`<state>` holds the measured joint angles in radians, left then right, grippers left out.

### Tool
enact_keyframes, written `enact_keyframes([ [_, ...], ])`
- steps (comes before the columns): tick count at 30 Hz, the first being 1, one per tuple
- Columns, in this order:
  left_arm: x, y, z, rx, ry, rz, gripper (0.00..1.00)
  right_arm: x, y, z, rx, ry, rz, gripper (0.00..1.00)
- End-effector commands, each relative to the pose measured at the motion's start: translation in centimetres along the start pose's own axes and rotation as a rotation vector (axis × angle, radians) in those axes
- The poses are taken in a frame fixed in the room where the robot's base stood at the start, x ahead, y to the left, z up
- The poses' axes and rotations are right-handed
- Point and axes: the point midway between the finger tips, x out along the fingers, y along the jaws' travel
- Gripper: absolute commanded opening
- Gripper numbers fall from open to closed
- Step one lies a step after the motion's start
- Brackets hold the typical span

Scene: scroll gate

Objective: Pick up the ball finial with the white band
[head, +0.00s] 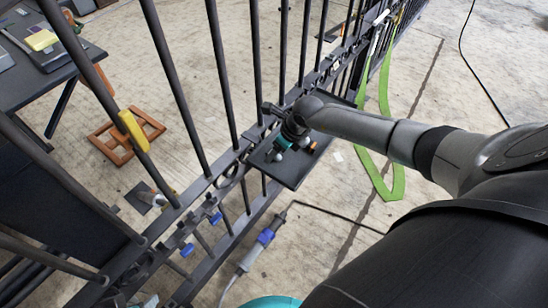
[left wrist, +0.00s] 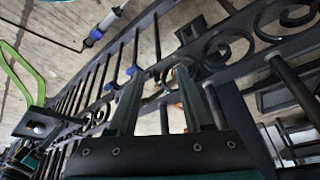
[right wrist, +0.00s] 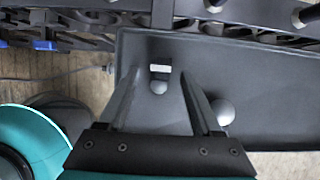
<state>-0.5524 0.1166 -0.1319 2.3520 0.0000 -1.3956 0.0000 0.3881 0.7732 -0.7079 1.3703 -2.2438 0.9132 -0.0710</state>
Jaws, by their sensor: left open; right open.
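The ball finial with the white band (right wrist: 160,69) is on the dark tray (right wrist: 270,95) in the right wrist view. Its small grey ball (right wrist: 158,87) shows between the fingers of my right gripper (right wrist: 160,78), which is open; contact cannot be told. A second grey ball finial (right wrist: 222,112) is just outside the right-hand finger, with no white band visible. In the head view my right gripper (head: 281,143) is over the tray (head: 292,180), partly hiding the finials. My left gripper (left wrist: 160,85) is open and empty in the left wrist view, near the gate bars.
The dark gate (head: 225,165) with upright bars and scrolls runs beside the tray. A green strap (head: 397,180) hangs to the right. An orange wooden frame (head: 128,133) lies on the floor behind the gate. A dark table (head: 60,75) stands at the far left.

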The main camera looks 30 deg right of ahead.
Motion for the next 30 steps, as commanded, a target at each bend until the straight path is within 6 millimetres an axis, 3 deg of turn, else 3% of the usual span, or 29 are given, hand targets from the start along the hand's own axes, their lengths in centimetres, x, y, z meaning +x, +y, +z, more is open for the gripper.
enact_keyframes([
  [13, -1.08, -0.04, -0.34, 0.000, 0.016, -0.001, 0.50, 0.76, -0.01, 0.00, 0.000, 0.000, 0.000, 0.66],
  [30, -1.07, -0.06, -0.38, -0.001, 0.017, -0.002, 0.50, 0.75, 0.00, -0.01, 0.000, 0.001, 0.000, 0.02],
])
